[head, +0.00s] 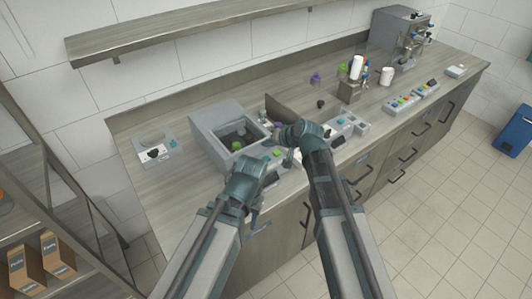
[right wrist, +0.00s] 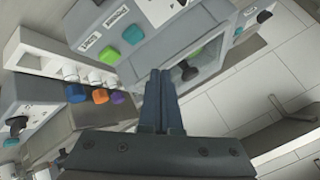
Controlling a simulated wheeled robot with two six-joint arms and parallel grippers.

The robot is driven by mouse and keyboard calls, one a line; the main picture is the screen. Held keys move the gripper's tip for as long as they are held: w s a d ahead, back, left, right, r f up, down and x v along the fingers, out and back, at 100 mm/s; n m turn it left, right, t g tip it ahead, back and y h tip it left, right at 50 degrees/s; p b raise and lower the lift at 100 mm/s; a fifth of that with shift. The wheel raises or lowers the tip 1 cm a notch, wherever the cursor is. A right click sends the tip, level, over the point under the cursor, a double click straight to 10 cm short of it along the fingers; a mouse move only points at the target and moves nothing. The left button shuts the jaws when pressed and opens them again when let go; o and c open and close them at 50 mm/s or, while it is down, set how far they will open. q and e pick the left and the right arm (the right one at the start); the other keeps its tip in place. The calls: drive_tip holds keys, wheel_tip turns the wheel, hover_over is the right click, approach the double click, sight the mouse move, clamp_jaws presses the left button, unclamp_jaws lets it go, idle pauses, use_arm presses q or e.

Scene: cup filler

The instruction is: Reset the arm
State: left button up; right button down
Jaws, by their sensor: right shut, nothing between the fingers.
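My right arm reaches in over the counter, and its gripper (head: 288,158) is beside the control panels in front of the grey open-topped machine (head: 203,128). In the right wrist view the right gripper (right wrist: 158,85) is shut, its two dark fingers together with nothing between them. The fingers are in front of a grey panel (right wrist: 108,42) with green and teal buttons. My left arm is bent low at the counter's front edge. Its gripper (head: 256,212) is small and partly hidden, so its jaw state is unclear.
A small panel with a black knob (head: 155,153) lies at the left. More button panels (head: 402,103) line the counter's right. Cups (head: 386,76), bottles and a dispenser (head: 398,32) stand at the back right. A shelf (head: 180,30) hangs above. A rack stands at the left.

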drive_tip(key=shift+r+p, duration=0.45)
drive_tip(key=shift+r, duration=0.4)
drive_tip(key=s+d+f+n+g+h, duration=0.1)
drive_tip(key=s+f+g+h, duration=0.1)
drive_tip(key=s, duration=0.6)
drive_tip(key=s+d+f+n+g+h, duration=0.2)
drive_tip(key=s+h, duration=0.1)
drive_tip(key=s, duration=0.6)
drive_tip(key=s+d+f+n+g+h, duration=0.1)
drive_tip(key=s+d+f+g+h, duration=0.1)
drive_tip(key=s, duration=0.6)
drive_tip(key=shift+s+d+f+g+h, duration=0.25)
drive_tip(key=shift+s+f+g+h, duration=0.1)
drive_tip(key=shift+g, duration=0.25)
